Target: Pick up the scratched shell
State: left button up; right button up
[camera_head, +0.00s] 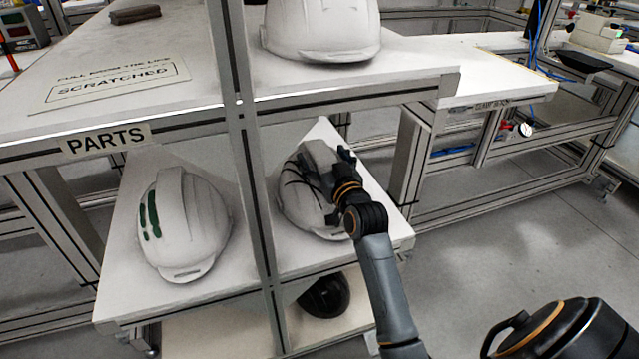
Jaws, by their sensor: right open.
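A white helmet shell with dark curved scratch lines (291,205) sits on the right part of the shelf below the table top. My right gripper (326,168) is at this shell's upper right side, with its dark fingers over the shell. It is open, and I cannot tell whether it touches the shell. The gripper and wrist hide part of the shell's right side. My left gripper is not in view.
Another white shell with green marks (183,225) sits left of the upright frame post (247,150). A plain white shell (322,28) stands on the table above. A dark round object (325,295) lies on the lower shelf. A "SCRATCHED" sign (118,84) lies on the table.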

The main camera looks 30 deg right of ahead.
jog(key=shift+w, duration=0.15)
grip_shut()
dwell(0.4)
jog(key=shift+r, duration=0.1)
